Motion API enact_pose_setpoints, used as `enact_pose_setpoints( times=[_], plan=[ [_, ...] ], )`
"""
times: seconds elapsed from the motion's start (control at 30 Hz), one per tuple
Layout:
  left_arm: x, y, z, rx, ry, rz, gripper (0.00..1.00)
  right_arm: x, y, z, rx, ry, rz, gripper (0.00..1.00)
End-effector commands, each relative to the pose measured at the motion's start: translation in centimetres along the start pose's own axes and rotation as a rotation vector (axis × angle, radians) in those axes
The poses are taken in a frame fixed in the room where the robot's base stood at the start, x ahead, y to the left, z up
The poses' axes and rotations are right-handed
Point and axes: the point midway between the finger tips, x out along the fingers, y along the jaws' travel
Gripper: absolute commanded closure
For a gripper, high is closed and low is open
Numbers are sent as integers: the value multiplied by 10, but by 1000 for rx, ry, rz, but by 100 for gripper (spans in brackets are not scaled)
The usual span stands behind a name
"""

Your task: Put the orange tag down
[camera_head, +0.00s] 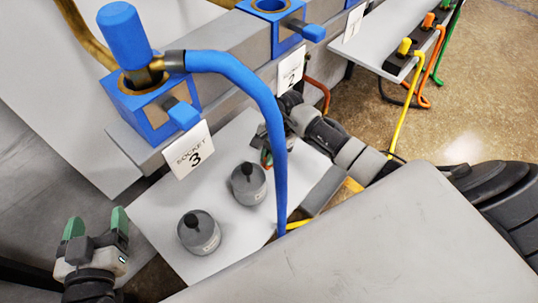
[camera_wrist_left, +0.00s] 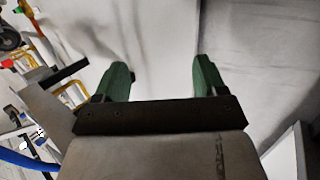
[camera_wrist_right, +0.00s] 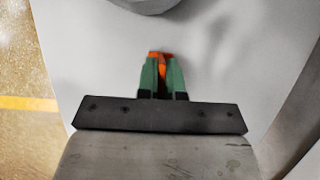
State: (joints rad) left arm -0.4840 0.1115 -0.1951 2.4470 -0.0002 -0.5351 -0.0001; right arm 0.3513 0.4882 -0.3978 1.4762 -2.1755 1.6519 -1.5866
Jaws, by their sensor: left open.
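The orange tag (camera_wrist_right: 160,59) shows as a small orange piece between the green fingertips of my right gripper (camera_wrist_right: 161,75) in the right wrist view. These fingers are closed on it. Below it is a pale grey surface; I cannot tell whether the tag touches it. In the head view my right gripper (camera_head: 267,154) is beside the blue hose, over the far part of the light grey shelf (camera_head: 160,215), and the tag is mostly hidden. My left gripper (camera_head: 96,223) is open and empty at the lower left. Its parted green fingers show in the left wrist view (camera_wrist_left: 160,80).
Two grey weights with black knobs stand on the shelf, one nearer (camera_head: 199,235) and one farther (camera_head: 248,187). A blue hose (camera_head: 255,90) hangs from the socket 3 block (camera_head: 155,97) in front of my right gripper. Coloured plugs (camera_head: 404,47) sit on a table at upper right.

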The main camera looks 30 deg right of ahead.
Motion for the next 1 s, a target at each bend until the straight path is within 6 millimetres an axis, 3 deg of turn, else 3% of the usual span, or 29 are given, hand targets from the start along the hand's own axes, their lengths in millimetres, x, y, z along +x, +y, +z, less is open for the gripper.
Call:
enact_pose_setpoints(
  times=[0.03, 0.13, 0.57, 1.0],
  plan=[
    [0, 0, 0, 0, 1, 0, 28, 0, 0, 0, 0, 0, 0, 85],
    [0, 0, 0, 0, -2, 0, 28, 0, 0, 0, 0, 0, 0, 70],
    [-2, -1, 6, 0, -57, -2, 28, -4, 0, 2, 1, -1, -1, 69],
    [-33, -11, 58, -1, -499, -29, 28, -94, 0, 1, 0, 4, -2, 69]
  ],
)
